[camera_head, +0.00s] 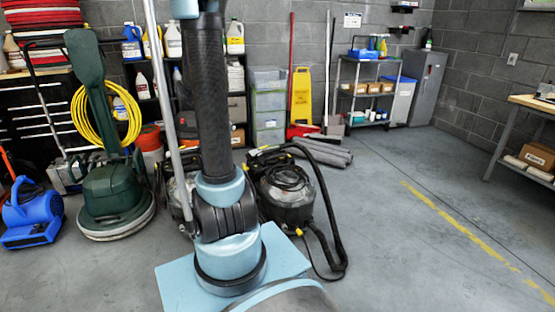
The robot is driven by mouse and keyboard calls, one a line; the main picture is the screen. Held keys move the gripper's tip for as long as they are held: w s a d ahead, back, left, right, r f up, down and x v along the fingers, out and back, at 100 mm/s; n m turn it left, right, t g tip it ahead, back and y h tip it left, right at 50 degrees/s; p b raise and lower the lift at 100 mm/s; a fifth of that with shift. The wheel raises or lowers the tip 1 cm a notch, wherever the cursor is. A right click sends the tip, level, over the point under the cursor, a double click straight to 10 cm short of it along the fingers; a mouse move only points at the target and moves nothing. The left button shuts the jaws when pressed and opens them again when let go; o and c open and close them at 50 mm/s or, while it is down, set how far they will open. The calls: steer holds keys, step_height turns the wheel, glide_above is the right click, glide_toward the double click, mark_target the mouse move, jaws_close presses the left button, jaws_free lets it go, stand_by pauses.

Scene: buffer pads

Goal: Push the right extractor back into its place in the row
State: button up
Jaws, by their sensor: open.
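The right extractor (286,188) is a black and grey machine on the floor just right of my arm. A black hose is coiled on its top and another loops down to the floor at its right. It stands upright. A second extractor (178,192) shows partly to its left, largely hidden behind my arm. My arm rises through the middle of the view and leaves at the top edge. My gripper is not in view, so its distance from the right extractor cannot be seen.
A green floor machine (113,190) and a blue blower (32,215) stand at left. Grey rolls (322,152) lie behind the right extractor. A yellow sign (302,96) leans on the wall. A workbench (530,140) is at far right. The right floor is clear.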

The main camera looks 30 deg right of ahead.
mark_target(278, 156)
steer(key=w+d+f+m+h, duration=0.4)
steer(key=w+d+f+m, duration=0.55)
steer(key=w+d, duration=0.6)
steer(key=w+d+f+m+h, duration=0.25)
steer(key=d+f, duration=0.25)
steer(key=f, duration=0.7)
steer(key=w+d+f+m+h, duration=0.25)
steer(key=d+f, duration=0.25)
steer(key=f, duration=0.6)
steer(key=x, duration=1.1)
steer(key=f+x, duration=0.1)
steer(key=x, duration=0.5)
steer(key=shift+s+a, duration=0.15)
steer(key=shift+c, duration=0.2)
jaws_close()
